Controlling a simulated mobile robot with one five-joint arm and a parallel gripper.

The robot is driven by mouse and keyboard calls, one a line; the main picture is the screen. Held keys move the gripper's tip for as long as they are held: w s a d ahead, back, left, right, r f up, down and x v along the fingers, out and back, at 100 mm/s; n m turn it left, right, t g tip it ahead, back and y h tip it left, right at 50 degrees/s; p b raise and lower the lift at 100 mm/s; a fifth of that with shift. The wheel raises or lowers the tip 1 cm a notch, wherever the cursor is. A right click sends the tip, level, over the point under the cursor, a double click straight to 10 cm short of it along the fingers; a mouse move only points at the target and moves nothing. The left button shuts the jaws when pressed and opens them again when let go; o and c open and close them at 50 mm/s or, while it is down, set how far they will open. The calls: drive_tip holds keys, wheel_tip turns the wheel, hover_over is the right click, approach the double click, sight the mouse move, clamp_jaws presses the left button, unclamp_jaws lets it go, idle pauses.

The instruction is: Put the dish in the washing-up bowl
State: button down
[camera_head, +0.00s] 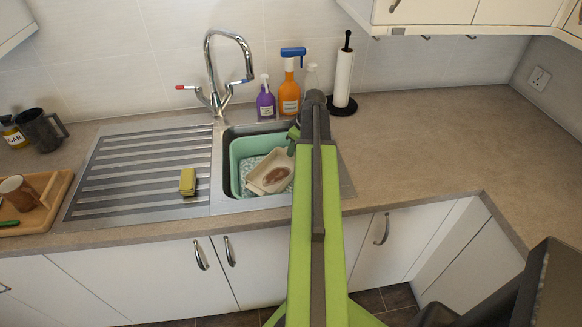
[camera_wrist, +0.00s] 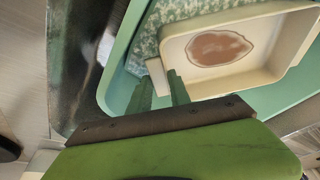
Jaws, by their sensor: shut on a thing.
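The dish is a cream rectangular one (camera_head: 270,172) with a brown stain on its inside floor. It is tilted, inside or just over the green washing-up bowl (camera_head: 238,160), which stands in the sink. In the wrist view the dish (camera_wrist: 235,48) fills the upper right, with the bowl's rim (camera_wrist: 112,75) around its left. My gripper (camera_wrist: 165,88) is shut on the dish's near-left edge at its small handle. In the head view my gripper (camera_head: 294,133) is at the bowl's back right, partly behind my arm. I cannot tell whether the dish touches the bowl's bottom.
A tap (camera_head: 217,85) rises behind the sink. A purple bottle (camera_head: 266,103), an orange spray bottle (camera_head: 290,95) and a paper towel holder (camera_head: 344,78) stand along the back. A sponge (camera_head: 187,181) lies on the drainer (camera_head: 140,170). The right worktop (camera_head: 430,130) is clear.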

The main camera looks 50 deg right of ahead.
sight(294, 156)
wheel_tip(294, 156, down, 4)
drive_tip(key=b, duration=0.3)
drive_tip(key=shift+b, duration=0.4)
drive_tip(key=shift+r, duration=0.15)
drive_tip(key=shift+f, duration=0.2)
drive_tip(key=c, duration=1.2)
unclamp_jaws()
drive_tip(key=shift+r, duration=0.1)
drive_tip(key=shift+r, duration=0.1)
drive_tip(key=p+v, duration=1.1)
drive_tip(key=shift+r, duration=0.3)
drive_tip(key=shift+s+r+p, duration=0.15)
drive_tip(key=shift+r+p, duration=0.1)
drive_tip(key=shift+p, duration=0.25)
